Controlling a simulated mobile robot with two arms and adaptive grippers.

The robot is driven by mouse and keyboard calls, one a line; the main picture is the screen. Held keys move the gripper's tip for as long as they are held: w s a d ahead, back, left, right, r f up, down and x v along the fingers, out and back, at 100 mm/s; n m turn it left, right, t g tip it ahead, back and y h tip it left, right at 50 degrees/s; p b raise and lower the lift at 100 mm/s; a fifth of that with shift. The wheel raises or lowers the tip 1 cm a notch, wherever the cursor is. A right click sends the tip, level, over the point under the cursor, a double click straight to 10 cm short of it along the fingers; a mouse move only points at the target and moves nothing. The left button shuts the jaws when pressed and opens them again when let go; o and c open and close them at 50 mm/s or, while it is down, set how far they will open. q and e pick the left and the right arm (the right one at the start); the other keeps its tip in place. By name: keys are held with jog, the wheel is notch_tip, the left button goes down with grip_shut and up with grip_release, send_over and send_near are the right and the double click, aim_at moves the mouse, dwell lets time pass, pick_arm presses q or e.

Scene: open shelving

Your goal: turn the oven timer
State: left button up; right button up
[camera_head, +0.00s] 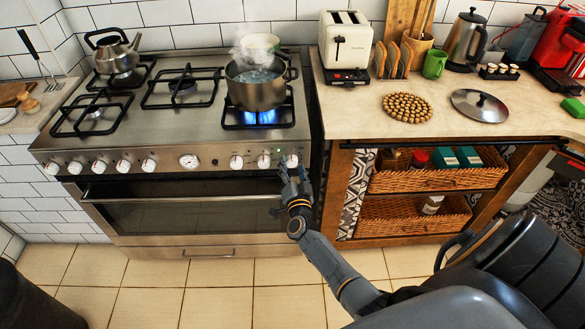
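The oven (200,215) has a steel front panel with a row of white knobs. A larger round dial (189,161) with a marked face sits mid-panel; it looks like a timer or gauge, but I cannot read it. My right gripper (293,170) is at the right end of the panel, just below and in front of the rightmost white knob (291,160). Its fingers look spread, with nothing held between them. I cannot tell whether they touch the knob. My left gripper is not in view.
A steaming pot (257,85) stands over a lit blue flame on the front right burner. A kettle (114,52) is at the back left. The oven door handle (180,195) runs below the panel. Wicker baskets (440,180) fill the right-hand shelf unit. The tiled floor in front is clear.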

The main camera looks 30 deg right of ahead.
jog(key=c, duration=1.1)
jog(key=shift+a+f+m+b, duration=0.1)
jog(key=shift+f+m+b, duration=0.1)
jog(key=shift+m+b, duration=0.75)
jog(key=shift+r+m+b, duration=0.15)
jog(key=shift+m+b, duration=0.2)
jog(key=shift+m, duration=0.8)
jog(key=o, duration=1.1)
jog(key=shift+o, duration=0.2)
jog(key=v, duration=1.2)
